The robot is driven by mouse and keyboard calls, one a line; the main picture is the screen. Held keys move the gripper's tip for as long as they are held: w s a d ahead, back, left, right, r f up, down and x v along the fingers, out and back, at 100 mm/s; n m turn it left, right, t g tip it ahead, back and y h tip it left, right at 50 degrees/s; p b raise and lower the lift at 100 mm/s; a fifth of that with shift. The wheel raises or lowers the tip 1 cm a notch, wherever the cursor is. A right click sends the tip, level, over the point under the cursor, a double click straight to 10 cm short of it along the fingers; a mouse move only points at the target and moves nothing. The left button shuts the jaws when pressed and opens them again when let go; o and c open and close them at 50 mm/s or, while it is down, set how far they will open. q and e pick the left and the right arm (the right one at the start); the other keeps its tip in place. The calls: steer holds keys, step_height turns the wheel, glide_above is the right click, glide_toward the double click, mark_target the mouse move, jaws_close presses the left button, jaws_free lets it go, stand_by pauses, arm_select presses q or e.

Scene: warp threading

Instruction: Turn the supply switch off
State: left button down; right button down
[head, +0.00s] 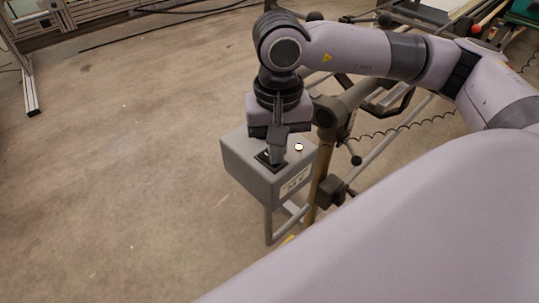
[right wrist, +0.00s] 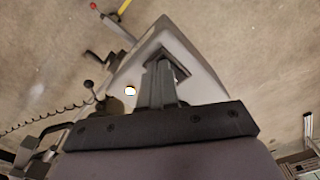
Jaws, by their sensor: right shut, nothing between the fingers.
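A grey supply box (head: 241,158) stands on a post in the head view, with a pale label on its front face. A round white button or lamp (head: 298,147) sits on its top. A dark square switch plate (head: 263,157) on the top is partly hidden by my right gripper (head: 270,161). My right gripper is shut and empty, pointing down with its fingertips at the plate. The right wrist view also shows the shut fingers (right wrist: 162,72) at the dark plate (right wrist: 178,66) on the box (right wrist: 202,75). The switch lever is hidden, so its position cannot be told. My left gripper is out of view.
A metal frame with bars, dark knobs and a coiled cable (head: 400,130) stands right of the box. A red-tipped lever (right wrist: 94,6) shows in the right wrist view. The floor (head: 130,180) left of the box is clear.

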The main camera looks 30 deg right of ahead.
steer(key=shift+f, duration=0.25)
steer(key=shift+r+p, duration=1.75)
steer(key=shift+r, duration=1.8)
